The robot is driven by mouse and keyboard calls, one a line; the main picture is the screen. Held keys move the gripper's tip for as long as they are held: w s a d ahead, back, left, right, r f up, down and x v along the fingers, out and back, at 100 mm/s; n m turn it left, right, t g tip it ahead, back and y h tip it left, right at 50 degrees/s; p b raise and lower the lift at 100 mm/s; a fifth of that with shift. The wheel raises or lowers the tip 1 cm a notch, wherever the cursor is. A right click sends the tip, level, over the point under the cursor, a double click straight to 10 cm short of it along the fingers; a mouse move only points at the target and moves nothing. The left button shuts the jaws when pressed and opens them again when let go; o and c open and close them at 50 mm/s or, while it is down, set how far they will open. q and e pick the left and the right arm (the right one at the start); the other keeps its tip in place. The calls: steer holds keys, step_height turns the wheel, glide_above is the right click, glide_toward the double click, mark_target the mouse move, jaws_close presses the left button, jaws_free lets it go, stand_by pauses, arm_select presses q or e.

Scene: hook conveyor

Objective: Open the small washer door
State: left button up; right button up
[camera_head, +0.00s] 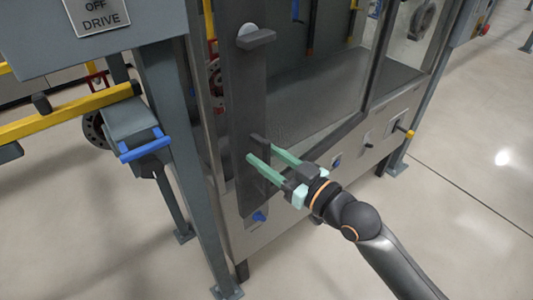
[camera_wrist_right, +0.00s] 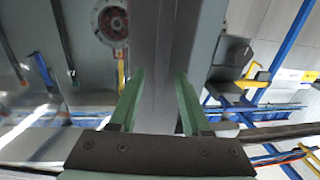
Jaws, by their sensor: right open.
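The washer (camera_head: 300,105) is a grey metal cabinet with large windows. A dark grey upright bar or narrow door edge (camera_head: 245,110) stands at its left front, with a protruding grip-like piece (camera_head: 255,39) near its top. I cannot tell if the small door is shut or ajar. My right gripper (camera_head: 267,156) is open at the lower part of this bar, its green fingers pointing left. In the right wrist view the grey bar (camera_wrist_right: 160,60) runs between the two open fingers (camera_wrist_right: 158,90). Contact cannot be told. My left gripper is not in view.
A grey post (camera_head: 170,110) stands left of the washer. A yellow rail (camera_head: 60,118) and a blue-handled box (camera_head: 140,135) are farther left. A yellow-tipped knob (camera_head: 407,131) sticks out at the right. The floor (camera_head: 460,130) is clear on the right.

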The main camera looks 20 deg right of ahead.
steer(key=shift+w, duration=0.1)
steer(key=shift+c, duration=0.3)
jaws_close()
stand_by(1.1)
